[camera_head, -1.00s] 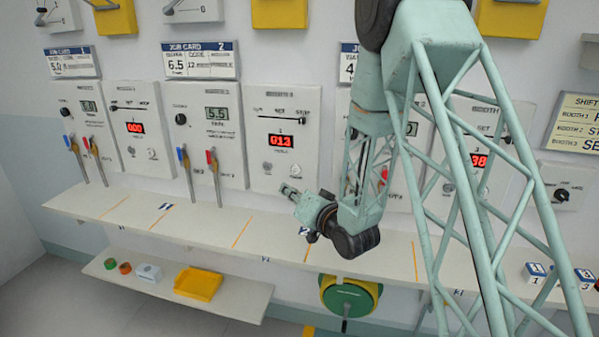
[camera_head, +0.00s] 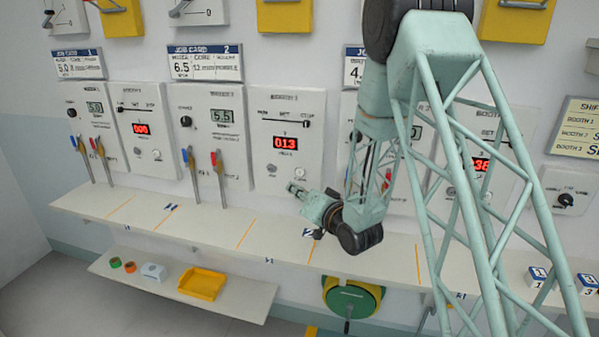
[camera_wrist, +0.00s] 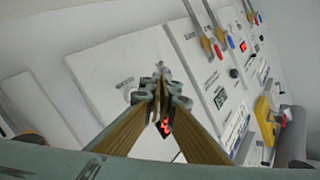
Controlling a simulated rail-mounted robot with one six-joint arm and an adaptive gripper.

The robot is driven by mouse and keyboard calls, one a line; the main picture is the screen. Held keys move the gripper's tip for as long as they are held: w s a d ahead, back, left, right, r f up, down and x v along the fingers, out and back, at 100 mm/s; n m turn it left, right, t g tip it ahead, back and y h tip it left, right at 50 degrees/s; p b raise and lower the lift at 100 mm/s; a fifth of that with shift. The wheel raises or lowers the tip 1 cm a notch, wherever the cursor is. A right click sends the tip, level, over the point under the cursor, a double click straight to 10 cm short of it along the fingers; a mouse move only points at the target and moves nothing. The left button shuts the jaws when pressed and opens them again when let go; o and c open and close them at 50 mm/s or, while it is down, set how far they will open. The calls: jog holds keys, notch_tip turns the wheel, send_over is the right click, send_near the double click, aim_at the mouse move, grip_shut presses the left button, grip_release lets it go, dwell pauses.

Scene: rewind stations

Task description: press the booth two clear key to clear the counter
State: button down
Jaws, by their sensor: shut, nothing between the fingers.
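The booth two counter panel (camera_head: 261,110) is a white wall box with a slider at the top and a red display (camera_head: 285,142) reading 013. Two small round keys sit below the display, a grey one (camera_head: 272,169) at left and a paler one (camera_head: 298,171) at right. Their labels are too small to read. My gripper (camera_head: 293,187) is shut and empty, just below the paler key in the head view. In the wrist view my gripper (camera_wrist: 162,72) points at the white panel, and its fingers partly cover the red display. Contact with a key cannot be told.
A shelf (camera_head: 215,231) runs beneath the panels. Upright levers with red and blue tips (camera_head: 218,178) stand left of the panel. My arm covers much of the panels to the right. A lower shelf holds a yellow tray (camera_head: 202,284).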

jog(key=w+d+p, duration=0.1)
jog(key=w, duration=0.5)
jog(key=shift+d, duration=0.15)
jog(key=shift+w+d+b, duration=0.2)
jog(key=shift+w+b, duration=0.3)
jog(key=shift+w, duration=0.25)
dwell(3.0)
jog(key=shift+s, duration=0.1)
jog(key=shift+s+a+b, duration=0.15)
jog(key=shift+s+b, duration=0.4)
jog(key=shift+s, duration=0.1)
jog(key=shift+s, duration=0.1)
dwell(0.3)
jog(key=shift+s+a+b, duration=0.2)
jog(key=shift+s+b, duration=0.25)
jog(key=shift+s, duration=0.35)
jog(key=shift+s+a+b, duration=0.2)
jog(key=shift+s+b, duration=0.25)
jog(key=shift+s, duration=0.35)
jog(key=shift+s+a+b, duration=0.2)
jog(key=shift+s+b, duration=0.25)
jog(key=shift+s, duration=0.35)
